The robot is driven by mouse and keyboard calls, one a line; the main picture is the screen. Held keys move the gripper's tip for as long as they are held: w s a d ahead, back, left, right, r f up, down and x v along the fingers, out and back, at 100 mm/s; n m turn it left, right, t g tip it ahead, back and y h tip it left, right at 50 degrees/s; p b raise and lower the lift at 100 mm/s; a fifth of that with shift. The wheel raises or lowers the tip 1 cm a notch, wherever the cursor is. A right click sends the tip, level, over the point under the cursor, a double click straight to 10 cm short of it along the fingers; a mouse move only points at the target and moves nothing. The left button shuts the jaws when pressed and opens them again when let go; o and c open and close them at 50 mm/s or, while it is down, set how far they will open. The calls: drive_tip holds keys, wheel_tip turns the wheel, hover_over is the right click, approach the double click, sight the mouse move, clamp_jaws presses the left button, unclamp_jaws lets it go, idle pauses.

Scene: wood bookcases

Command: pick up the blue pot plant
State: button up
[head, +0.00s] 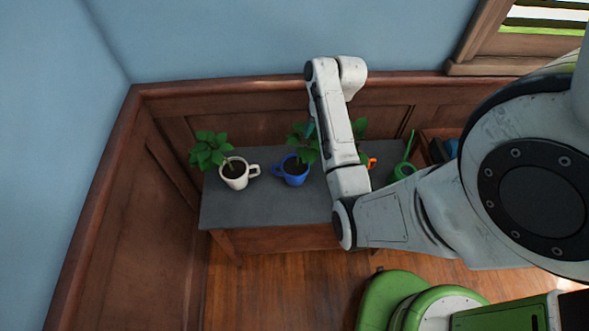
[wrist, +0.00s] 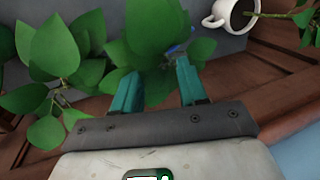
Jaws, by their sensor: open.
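The blue pot plant is a blue mug-like pot (head: 295,175) with a handle, dark soil and green leaves, standing upright on the grey tabletop. In the wrist view its leaves (wrist: 155,25) fill the upper middle, and only a sliver of blue (wrist: 181,47) shows behind them. My gripper (wrist: 157,68) has two teal fingers, open, with leaves between and in front of the tips. In the head view one teal finger (head: 309,129) shows by the top of the plant, above the pot; my arm hides the rest. I cannot tell whether the fingers touch the leaves.
A white pot plant (head: 235,176) stands left of the blue one and shows in the wrist view (wrist: 230,15). An orange pot (head: 372,162), mostly hidden by my arm, and a green watering can (head: 403,170) stand to the right. Wood panelling (head: 190,124) backs the grey table (head: 255,208).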

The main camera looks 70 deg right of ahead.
sight(308, 148)
drive_tip(key=p+x, duration=0.1)
drive_tip(key=x, duration=0.7)
drive_tip(key=shift+f, duration=0.1)
clamp_jaws()
idle(1.4)
